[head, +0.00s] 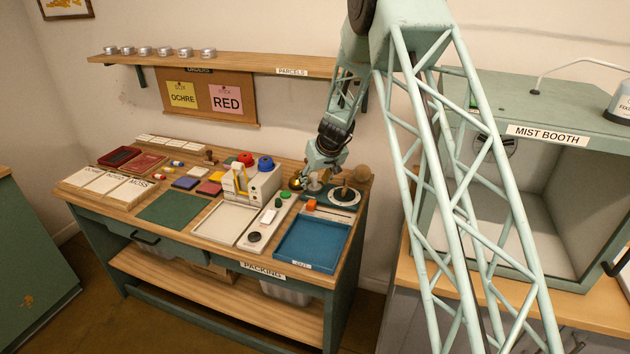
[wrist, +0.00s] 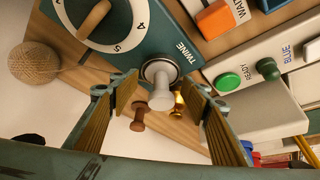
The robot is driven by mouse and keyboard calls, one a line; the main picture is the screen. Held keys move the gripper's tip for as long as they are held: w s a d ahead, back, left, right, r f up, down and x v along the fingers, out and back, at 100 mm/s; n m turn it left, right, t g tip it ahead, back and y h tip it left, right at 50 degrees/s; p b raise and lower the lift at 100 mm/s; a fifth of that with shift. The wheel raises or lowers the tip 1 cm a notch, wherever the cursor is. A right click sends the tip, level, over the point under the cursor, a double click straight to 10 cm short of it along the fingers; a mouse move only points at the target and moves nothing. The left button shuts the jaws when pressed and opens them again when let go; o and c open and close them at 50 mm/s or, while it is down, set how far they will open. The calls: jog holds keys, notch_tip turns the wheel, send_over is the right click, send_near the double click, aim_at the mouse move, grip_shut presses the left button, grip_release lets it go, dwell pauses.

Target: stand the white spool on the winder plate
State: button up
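The white spool (wrist: 161,101) is upright in the wrist view, its lower end over a pale round disc (wrist: 150,72) at the corner of the blue-green TWINE board (wrist: 165,20). The spool also shows small in the head view (head: 315,185). The disc looks like the winder plate; whether the spool touches it I cannot tell. My gripper (wrist: 160,92) is open, one finger on each side of the spool, with gaps on both sides. In the head view my gripper (head: 318,172) is low over the table's back right.
A numbered dial (wrist: 100,22) with a wooden handle is beside the spool. A twine ball (wrist: 35,62), a brown spool (wrist: 138,117) and a brass piece (wrist: 179,104) are close by. A blue tray (head: 305,245) lies in front; the mist booth (head: 545,180) stands right.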

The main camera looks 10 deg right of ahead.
jog(key=p+v, duration=0.1)
jog(key=v, duration=1.1)
jog(key=shift+w, duration=0.15)
jog(key=shift+a+r, duration=0.1)
dwell(0.5)
